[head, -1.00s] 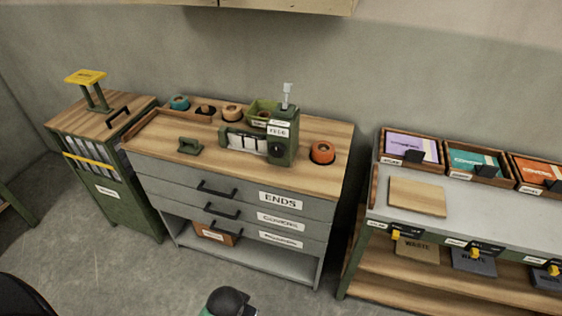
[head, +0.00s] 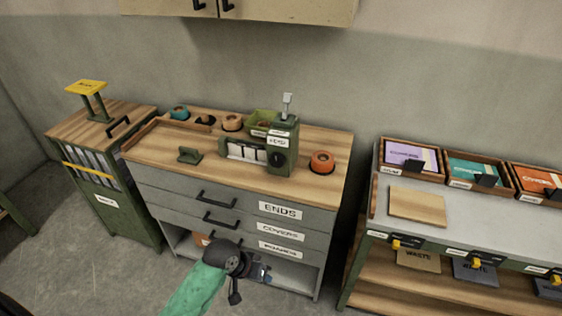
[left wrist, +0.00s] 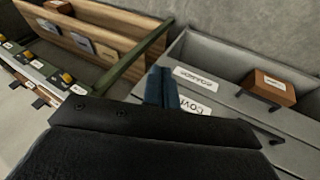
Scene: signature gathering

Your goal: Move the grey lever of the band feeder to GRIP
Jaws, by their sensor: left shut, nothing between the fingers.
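The band feeder (head: 281,153) is a green machine on the wooden top of the grey drawer cabinet, near its right end. Its grey lever (head: 287,104) stands up from the top of the machine. A white label is on the feeder's front; its text is too small to read surely. My left gripper (head: 266,272) is in front of the cabinet's lower drawers, well below the feeder and apart from it. It is shut and empty. In the left wrist view its dark blue fingers (left wrist: 161,88) are together, with drawer fronts beyond. My right gripper is not in view.
The drawer cabinet (head: 190,179) has black handles and an open lower shelf. An orange roll (head: 322,161) lies right of the feeder, a small green block (head: 189,156) to its left. A bench with cover trays (head: 412,155) stands right. Wall cupboards (head: 240,8) hang above.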

